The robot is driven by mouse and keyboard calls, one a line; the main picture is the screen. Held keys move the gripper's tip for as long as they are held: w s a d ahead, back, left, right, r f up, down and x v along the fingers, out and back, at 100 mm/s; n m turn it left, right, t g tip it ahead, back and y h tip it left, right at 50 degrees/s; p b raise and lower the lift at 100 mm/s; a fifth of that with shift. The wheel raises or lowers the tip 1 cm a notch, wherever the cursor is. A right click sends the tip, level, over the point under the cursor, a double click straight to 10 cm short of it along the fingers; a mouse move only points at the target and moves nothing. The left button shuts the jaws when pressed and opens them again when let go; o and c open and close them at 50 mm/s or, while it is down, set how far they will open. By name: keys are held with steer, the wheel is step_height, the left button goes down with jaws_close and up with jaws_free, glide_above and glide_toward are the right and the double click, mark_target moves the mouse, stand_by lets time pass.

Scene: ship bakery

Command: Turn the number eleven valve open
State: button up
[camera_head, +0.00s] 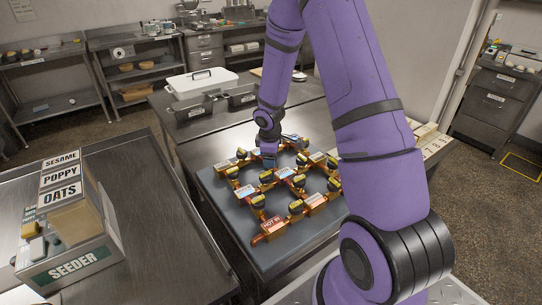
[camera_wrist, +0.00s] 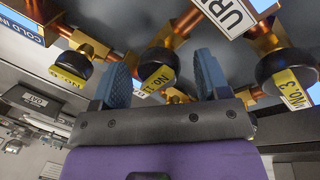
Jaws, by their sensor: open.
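A grid of copper pipes with black-and-yellow valve knobs lies on the grey board (camera_head: 226,205) in the head view. My gripper (camera_head: 268,158) is low over the back middle of this grid. In the wrist view my gripper (camera_wrist: 162,66) is open, with its two blue fingers apart. Between the fingers shows a black valve knob (camera_wrist: 160,58) with a yellow label starting "NO. 1". I cannot tell whether the fingers touch the knob.
A knob marked "NO. 3" (camera_wrist: 287,68) is right of the fingers, and another knob (camera_wrist: 72,65) is left. Pipes and label plates surround them.

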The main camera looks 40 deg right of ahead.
step_height(320, 180, up, 10)
steer(key=s+a, duration=0.1)
steer(key=shift+s+a+r, duration=0.25)
steer(key=shift+s+a, duration=0.05)
stand_by(0.6)
steer(key=s+a+r+m+t, duration=0.1)
steer(key=s+a+r+m, duration=0.15)
steer(key=s+r, duration=0.45)
steer(key=s+a+r+m+t, duration=0.1)
steer(key=s+a+r+m, duration=0.15)
steer(key=r, duration=0.85)
steer(key=s+a+r+m, duration=0.2)
steer(key=s+a+r, duration=0.1)
steer(key=s, duration=0.6)
steer(key=s+a+r+m+t+y, duration=0.1)
steer(key=s+a+r, duration=0.3)
steer(key=s, duration=0.5)
steer(key=shift+s+r+m+t+y, duration=0.3)
steer(key=shift+s+r+m, duration=0.15)
steer(key=shift+m, duration=0.15)
steer(key=shift+a, duration=0.1)
